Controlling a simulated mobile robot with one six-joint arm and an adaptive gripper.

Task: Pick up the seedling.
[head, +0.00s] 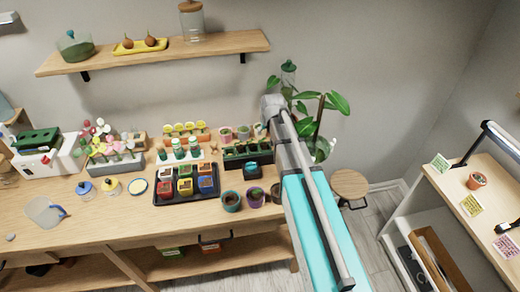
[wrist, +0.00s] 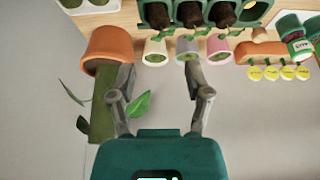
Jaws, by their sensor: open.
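Three small pots with green seedlings stand in a row in the wrist view: a cream pot (wrist: 154,51), a grey pot (wrist: 188,49) and a pink pot (wrist: 218,49). I cannot tell which seedling the task means. In the head view, the pink pot (head: 226,134) and grey pot (head: 243,132) stand at the back of the bench, left of my gripper (head: 272,106). The cream one is not clear there. My gripper (wrist: 160,76) is open, its fingers apart with nothing between them, its tips short of the cream and grey pots.
A dark green tray (head: 235,161) with soil cells stands by the small pots. A terracotta pot (wrist: 108,42) with a green pole is close beside one finger. A tall leafy plant (head: 320,108) rises behind my arm. A shelf (head: 160,60) hangs above the bench.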

